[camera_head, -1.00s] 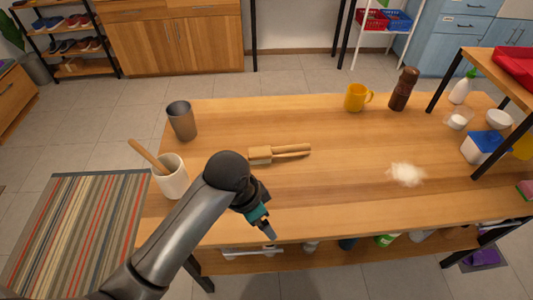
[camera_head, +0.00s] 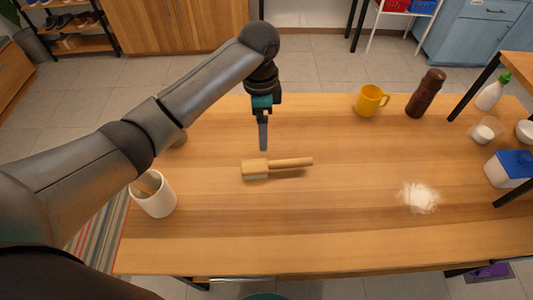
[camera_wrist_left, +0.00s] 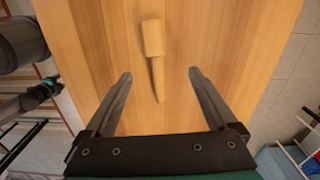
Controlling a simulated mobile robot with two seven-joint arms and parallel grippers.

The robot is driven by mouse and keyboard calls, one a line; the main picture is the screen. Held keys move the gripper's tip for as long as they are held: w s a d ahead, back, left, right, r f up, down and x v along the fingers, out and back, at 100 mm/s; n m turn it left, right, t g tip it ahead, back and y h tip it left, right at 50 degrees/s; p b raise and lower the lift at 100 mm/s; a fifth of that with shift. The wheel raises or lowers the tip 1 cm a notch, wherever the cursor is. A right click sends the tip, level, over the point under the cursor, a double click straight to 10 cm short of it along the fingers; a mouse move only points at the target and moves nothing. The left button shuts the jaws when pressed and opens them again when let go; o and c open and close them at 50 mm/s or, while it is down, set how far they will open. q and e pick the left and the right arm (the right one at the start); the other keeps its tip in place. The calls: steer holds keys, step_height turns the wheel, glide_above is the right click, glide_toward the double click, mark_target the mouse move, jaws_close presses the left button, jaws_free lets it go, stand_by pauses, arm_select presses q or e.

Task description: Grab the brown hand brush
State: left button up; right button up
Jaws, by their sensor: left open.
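The brown hand brush (camera_head: 273,168) lies on the wooden table, its block end to the left and its handle to the right. It also shows in the left wrist view (camera_wrist_left: 154,45), with its handle towards the gripper. My left gripper (camera_head: 263,146) points down above the table, just behind the brush in the head view. In the left wrist view its two fingers (camera_wrist_left: 160,76) are spread apart with nothing between them, and the handle end lies in line with the gap. The brush is apart from the fingers. My right gripper is not in view.
A white crock (camera_head: 155,200) with a wooden utensil stands at the table's left. A yellow mug (camera_head: 369,100) and a brown pepper mill (camera_head: 425,94) stand at the back. A white powder pile (camera_head: 418,197) lies right of the brush. The table around the brush is clear.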

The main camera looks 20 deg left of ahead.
arm_select(q)
steer(key=b, duration=0.1)
glide_above(262, 164)
step_height(262, 164, down, 5)
steer(key=shift+w+a+f, duration=0.1)
step_height(262, 164, down, 4)
steer(key=shift+w+r+b, duration=0.1)
steer(key=shift+b, duration=0.5)
steer(key=shift+f, duration=0.45)
steer(key=f, duration=0.1)
steer(key=f+b, duration=0.1)
steer(key=f, duration=0.3)
steer(key=shift+s+b, duration=0.25)
steer(key=shift+b, duration=0.05)
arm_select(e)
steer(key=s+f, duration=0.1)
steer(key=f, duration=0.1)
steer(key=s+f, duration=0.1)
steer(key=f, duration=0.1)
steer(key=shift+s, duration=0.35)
arm_select(q)
steer(key=shift+c, duration=0.3)
steer(key=shift+r, duration=0.1)
jaws_close()
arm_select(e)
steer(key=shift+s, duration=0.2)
